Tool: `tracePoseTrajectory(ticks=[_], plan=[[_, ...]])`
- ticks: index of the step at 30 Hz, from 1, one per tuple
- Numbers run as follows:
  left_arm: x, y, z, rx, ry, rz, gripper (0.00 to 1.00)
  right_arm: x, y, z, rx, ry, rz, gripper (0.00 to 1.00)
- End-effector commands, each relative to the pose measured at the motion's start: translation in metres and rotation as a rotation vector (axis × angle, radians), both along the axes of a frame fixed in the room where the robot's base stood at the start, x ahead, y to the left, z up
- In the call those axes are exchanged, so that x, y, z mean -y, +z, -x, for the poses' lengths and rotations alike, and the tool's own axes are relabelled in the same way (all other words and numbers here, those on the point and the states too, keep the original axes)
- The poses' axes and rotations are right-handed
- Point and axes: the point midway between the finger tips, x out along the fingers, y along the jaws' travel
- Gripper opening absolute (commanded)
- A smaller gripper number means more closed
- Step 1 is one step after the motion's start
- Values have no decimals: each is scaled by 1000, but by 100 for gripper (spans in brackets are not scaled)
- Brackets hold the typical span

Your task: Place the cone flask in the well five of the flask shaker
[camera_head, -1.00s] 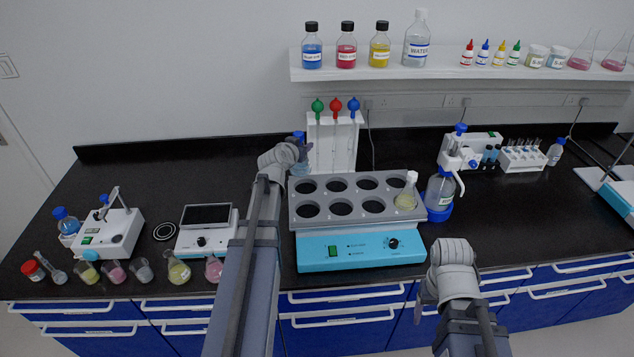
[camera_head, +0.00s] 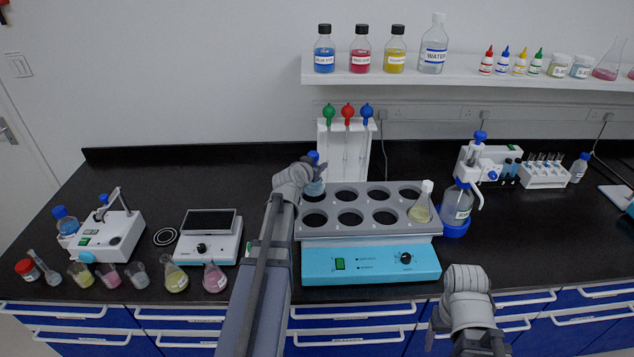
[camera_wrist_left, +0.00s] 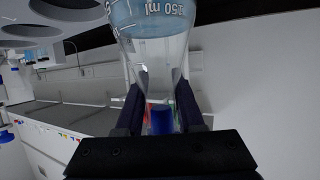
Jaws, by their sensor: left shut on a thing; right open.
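My left gripper (camera_head: 306,172) is shut on a cone flask (camera_head: 317,187) with blue liquid, held near its neck. A blue cap-like part shows above it. The flask is at the back-left well of the grey-topped, teal flask shaker (camera_head: 370,264); I cannot tell whether its base is inside the well. In the left wrist view the flask (camera_wrist_left: 152,45) shows a 150 ml mark, and its base is cut off by the top edge. A flask with yellow liquid (camera_head: 421,210) stands in the front-right well. My right gripper (camera_head: 437,318) is open and empty in front of the shaker.
A white pipette stand (camera_head: 345,155) with coloured bulbs stands close behind the shaker. A shelf (camera_head: 470,90) of bottles hangs above.

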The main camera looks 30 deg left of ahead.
Motion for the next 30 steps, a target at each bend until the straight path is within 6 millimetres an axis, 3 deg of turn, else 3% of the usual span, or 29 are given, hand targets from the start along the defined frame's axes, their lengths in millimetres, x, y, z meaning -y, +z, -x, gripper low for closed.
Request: tracePoseTrajectory(ticks=[5, 13, 25, 26, 30], plan=[[0, -6, 0, 0, 0, 0, 0, 0, -6, 0, 0, 0, 0, 70], [0, -37, 0, 0, 0, 0, 0, 0, -37, 0, 0, 0, 0, 70], [0, -39, 0, 0, 0, 0, 0, 0, -39, 0, 0, 0, 0, 70], [0, -38, 0, 0, 0, 0, 39, 0, -38, 0, 0, 0, 0, 70], [0, -38, 0, 0, 0, 0, 55, 0, -38, 0, 0, 0, 0, 70]])
